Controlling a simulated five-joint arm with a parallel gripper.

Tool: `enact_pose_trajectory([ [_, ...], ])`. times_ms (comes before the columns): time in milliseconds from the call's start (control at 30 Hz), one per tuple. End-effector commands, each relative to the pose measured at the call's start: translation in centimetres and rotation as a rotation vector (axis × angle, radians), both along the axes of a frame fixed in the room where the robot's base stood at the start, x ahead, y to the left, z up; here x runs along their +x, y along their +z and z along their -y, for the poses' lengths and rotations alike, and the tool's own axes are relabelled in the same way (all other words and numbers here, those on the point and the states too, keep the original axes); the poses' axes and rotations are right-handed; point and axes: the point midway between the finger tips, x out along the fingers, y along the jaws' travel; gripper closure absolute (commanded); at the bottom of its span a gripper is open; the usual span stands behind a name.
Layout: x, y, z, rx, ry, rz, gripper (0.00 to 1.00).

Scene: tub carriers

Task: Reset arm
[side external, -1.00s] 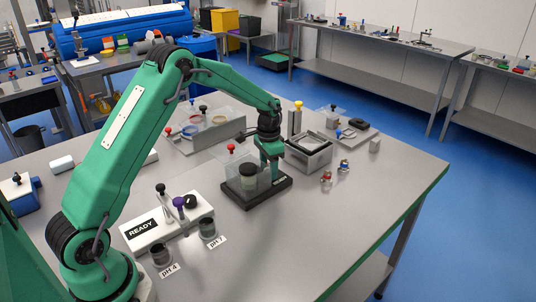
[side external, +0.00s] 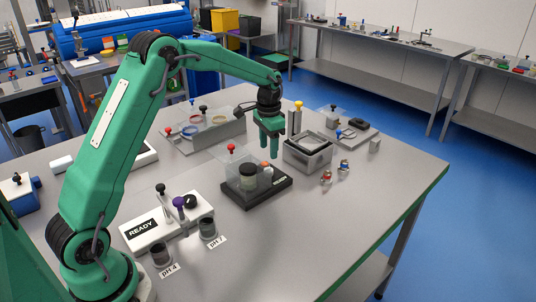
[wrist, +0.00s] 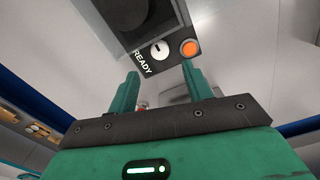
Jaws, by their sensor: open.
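My gripper (side external: 270,146) hangs with its fingers pointing down above the back of a black-based device, with nothing between them. In the wrist view my gripper (wrist: 160,85) shows two green fingers set apart and empty. The black-based device (side external: 267,196) stands on the table and carries a clear shield (side external: 234,165) with a red knob. In the wrist view the device's panel (wrist: 166,62) shows the word READY, a white dial and an orange button (wrist: 190,48).
A grey open box (side external: 307,157) stands just right of my gripper, with a yellow-topped post behind it. A white READY unit (side external: 142,228) and two dark cups labelled pH 4 (side external: 162,255) and pH 7 (side external: 208,229) stand at front left. The table's right front is clear.

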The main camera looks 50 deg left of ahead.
Motion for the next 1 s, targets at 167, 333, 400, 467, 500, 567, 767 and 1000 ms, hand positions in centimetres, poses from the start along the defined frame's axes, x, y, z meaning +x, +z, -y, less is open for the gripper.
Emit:
enact_pose_trajectory([
  [167,0.0,0.0,0.0,0.000,0.000,0.000,0.50],
  [333,-0.1,0.1,0.0,0.001,0.001,0.001,0.50],
  [400,-0.2,0.4,0.1,0.001,0.002,0.004,0.50],
  [467,-0.4,0.8,0.3,0.002,0.004,0.010,0.50],
  [500,-0.6,1.2,0.4,0.002,0.006,0.015,0.50],
  [567,-0.9,1.9,0.7,0.004,0.009,0.024,0.50],
  [767,-3.0,5.3,1.9,0.011,0.030,0.069,0.50],
  [1000,-6.7,9.4,3.7,0.014,0.063,0.133,0.50],
])
